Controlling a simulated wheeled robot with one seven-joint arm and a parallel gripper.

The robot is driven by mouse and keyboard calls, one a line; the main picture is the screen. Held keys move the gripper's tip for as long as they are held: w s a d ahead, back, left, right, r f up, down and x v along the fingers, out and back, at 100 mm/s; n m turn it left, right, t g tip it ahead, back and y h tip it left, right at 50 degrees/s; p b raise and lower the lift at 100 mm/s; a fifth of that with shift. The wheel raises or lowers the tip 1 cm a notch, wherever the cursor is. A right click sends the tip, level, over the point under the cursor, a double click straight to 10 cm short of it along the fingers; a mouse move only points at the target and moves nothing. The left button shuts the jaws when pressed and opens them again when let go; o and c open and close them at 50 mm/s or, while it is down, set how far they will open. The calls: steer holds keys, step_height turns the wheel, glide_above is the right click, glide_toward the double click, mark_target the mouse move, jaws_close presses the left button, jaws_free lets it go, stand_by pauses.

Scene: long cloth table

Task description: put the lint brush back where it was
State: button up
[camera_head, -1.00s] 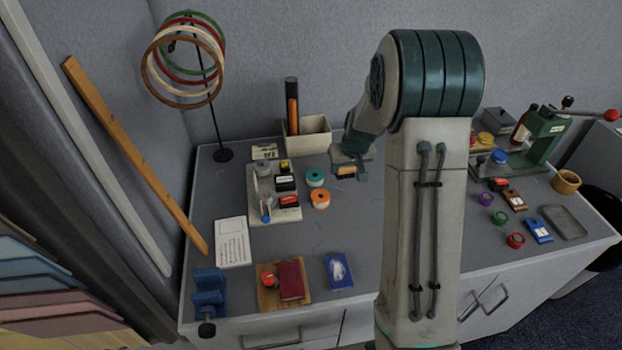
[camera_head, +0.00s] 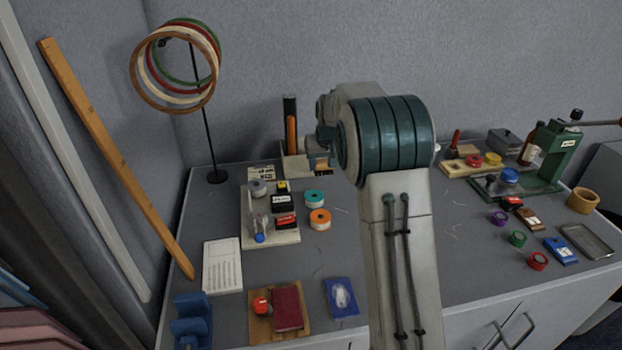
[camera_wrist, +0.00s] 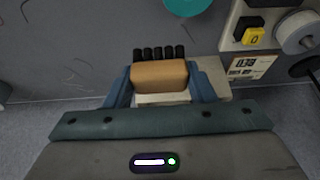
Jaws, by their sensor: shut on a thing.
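The lint brush, a tan block with a row of black tufts, is between the blue fingers of my gripper (camera_wrist: 160,80) in the wrist view (camera_wrist: 160,74). My gripper is shut on it. In the head view a small part of the brush (camera_head: 322,168) shows beside the cream bin (camera_head: 294,166), and my arm hides most of the gripper. Cream surfaces of the bin (camera_wrist: 216,76) show close to the gripper in the wrist view. I cannot tell whether the brush touches the bin.
A tall black and orange tool (camera_head: 291,125) stands in the bin. A hoop stand (camera_head: 217,176) is at the left. A stamp tray (camera_head: 290,237) and tape rolls (camera_head: 319,219) lie in front. A green press (camera_head: 550,155) stands right.

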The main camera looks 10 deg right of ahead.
mark_target(309, 184)
steer(key=w+a+f, duration=0.2)
steer(key=w+a, duration=0.1)
steer(key=shift+a+f, duration=0.15)
steer(key=shift+f, duration=2.2)
steer(key=shift+f, duration=0.15)
steer(key=o, duration=1)
